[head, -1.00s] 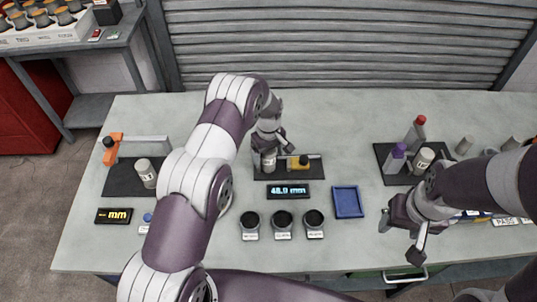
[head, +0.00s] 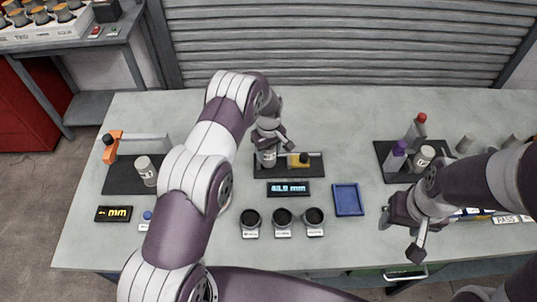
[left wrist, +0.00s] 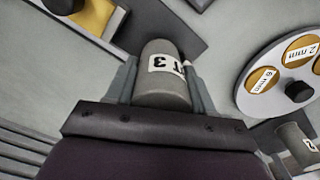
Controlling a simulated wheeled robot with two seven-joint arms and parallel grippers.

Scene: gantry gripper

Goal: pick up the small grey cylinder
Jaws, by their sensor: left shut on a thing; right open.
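A small grey cylinder (head: 268,158) with a white label is between the fingers of my left gripper (head: 270,148), at the left end of a dark base with a yellow block (head: 299,160). The left wrist view shows the cylinder (left wrist: 163,85) close up, its label ending in "3", with a finger on each side. My left gripper is shut on it. Whether its bottom touches the base is hard to tell. My right gripper (head: 402,238) is open and empty over the right front of the table. Other labelled grey cylinders stand on the left base (head: 146,171) and right base (head: 424,157).
A lit display (head: 289,188), three dark round cups (head: 282,217) and a blue tray (head: 347,200) are in front of the middle base. An orange-and-grey device (head: 113,147) is at the left. A red-capped item (head: 417,128) and a purple one (head: 395,156) stand at the right.

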